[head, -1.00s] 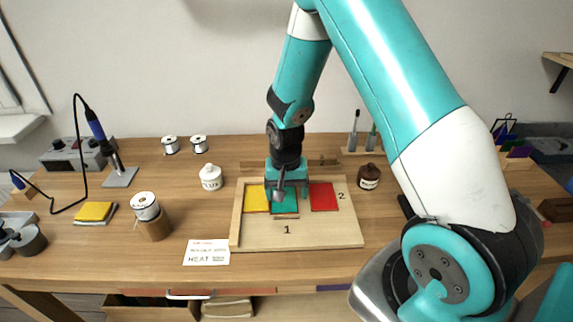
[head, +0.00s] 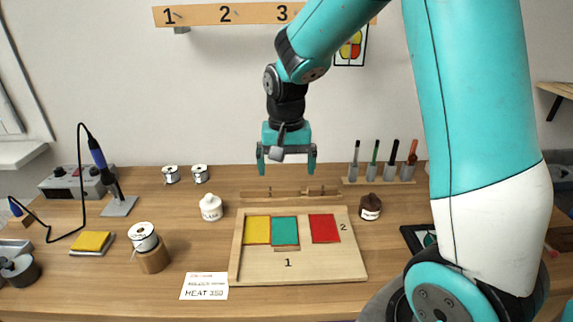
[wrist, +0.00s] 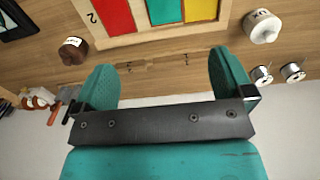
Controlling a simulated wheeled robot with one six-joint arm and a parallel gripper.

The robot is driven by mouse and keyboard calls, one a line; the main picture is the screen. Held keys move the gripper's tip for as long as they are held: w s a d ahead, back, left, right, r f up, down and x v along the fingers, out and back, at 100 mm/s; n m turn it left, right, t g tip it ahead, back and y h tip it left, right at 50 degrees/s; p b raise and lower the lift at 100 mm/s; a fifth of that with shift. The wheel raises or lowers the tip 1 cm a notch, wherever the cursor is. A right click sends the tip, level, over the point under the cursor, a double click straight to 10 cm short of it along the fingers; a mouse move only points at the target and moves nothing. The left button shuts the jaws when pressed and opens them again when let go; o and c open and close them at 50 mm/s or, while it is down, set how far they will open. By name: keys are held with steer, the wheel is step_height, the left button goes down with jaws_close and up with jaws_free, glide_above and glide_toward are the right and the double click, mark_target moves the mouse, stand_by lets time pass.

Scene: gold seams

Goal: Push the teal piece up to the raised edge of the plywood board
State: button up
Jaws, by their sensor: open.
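The teal piece (head: 285,231) lies flat on the plywood board (head: 300,266), between the yellow piece (head: 257,230) and the red piece (head: 324,228). Its left side is at or very near the yellow piece; a strip of bare wood separates it from the red one. The board has a raised edge (head: 237,247) on its left and one along the back. My gripper (head: 287,167) is open and empty, raised above and behind the board. In the wrist view, the teal piece (wrist: 165,10) shows at the top, beyond the two spread fingers (wrist: 165,85).
A wooden strip (head: 290,194) lies behind the board. A white flux jar (head: 211,207) stands left and a brown bottle (head: 370,207) right. A soldering iron (head: 98,155), solder spools and a heat card (head: 205,286) are further left. Tools stand in a rack (head: 380,181) at back right.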

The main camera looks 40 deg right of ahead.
steer(key=shift+a, duration=0.1)
steer(key=s+a+r+n+y, duration=0.2)
steer(key=s+a+r+n, duration=0.2)
steer(key=s+a+n, duration=0.3)
steer(key=s+a+r+n+y, duration=0.2)
steer(key=s+a+r+n, duration=0.1)
steer(key=s+a+n, duration=0.4)
steer(key=s+a, duration=0.3)
steer(key=s, duration=0.3)
steer(key=shift+s+a+r, duration=0.35)
steer(key=shift+s+a, duration=0.05)
